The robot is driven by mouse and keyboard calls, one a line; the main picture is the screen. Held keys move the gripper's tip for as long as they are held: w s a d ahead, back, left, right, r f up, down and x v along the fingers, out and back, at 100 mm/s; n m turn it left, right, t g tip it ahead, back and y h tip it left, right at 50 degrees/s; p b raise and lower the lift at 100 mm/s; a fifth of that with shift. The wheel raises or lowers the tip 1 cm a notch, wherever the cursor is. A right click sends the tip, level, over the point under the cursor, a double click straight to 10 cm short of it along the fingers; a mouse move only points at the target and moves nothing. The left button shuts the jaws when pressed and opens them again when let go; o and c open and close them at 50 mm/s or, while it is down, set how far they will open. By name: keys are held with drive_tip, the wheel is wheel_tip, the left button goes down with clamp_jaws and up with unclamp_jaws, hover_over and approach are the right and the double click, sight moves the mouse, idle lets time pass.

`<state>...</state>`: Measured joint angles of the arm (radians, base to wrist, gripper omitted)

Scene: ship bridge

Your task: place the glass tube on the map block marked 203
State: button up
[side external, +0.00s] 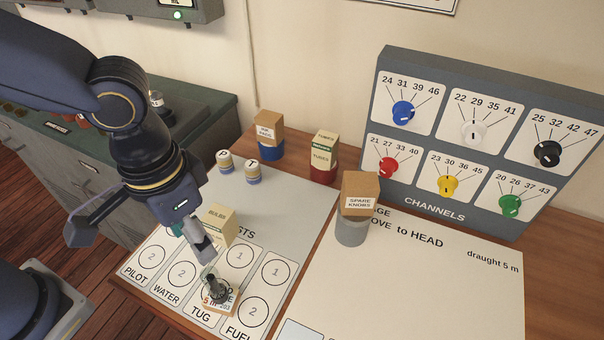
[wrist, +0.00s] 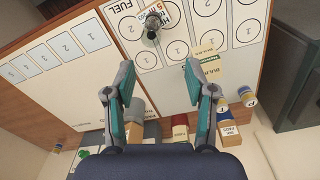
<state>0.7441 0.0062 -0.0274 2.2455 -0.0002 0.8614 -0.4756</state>
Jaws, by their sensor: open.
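The small glass tube (side external: 215,288), dark and grey, appears to stand upright on the map block (side external: 222,308). The block is a low pale piece with red and black print; "203" is just readable at its edge. The block lies on the TUG area of the white card. In the wrist view the tube (wrist: 152,24) is at the top centre, against the block (wrist: 142,7). My gripper (side external: 194,244) is open and empty, just above and behind the tube in the side view. In the wrist view my gripper (wrist: 160,80) has its fingers wide apart, with the tube beyond them.
A cream bulbs box (side external: 221,225) stands close beside my gripper. A spare-knobs box on a grey can (side external: 352,230) stands to the right. Two small tins, more boxes and the channels panel (side external: 450,208) stand behind.

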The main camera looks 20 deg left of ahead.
drive_tip(key=a+r+n+t, duration=0.1)
drive_tip(key=a+r, duration=0.4)
drive_tip(key=a, duration=0.5)
drive_tip(key=a+r+n+t, duration=0.2)
drive_tip(key=a+r+t, duration=0.2)
drive_tip(key=a, duration=0.6)
drive_tip(key=shift+s+r, duration=0.2)
drive_tip(key=shift+r, duration=0.2)
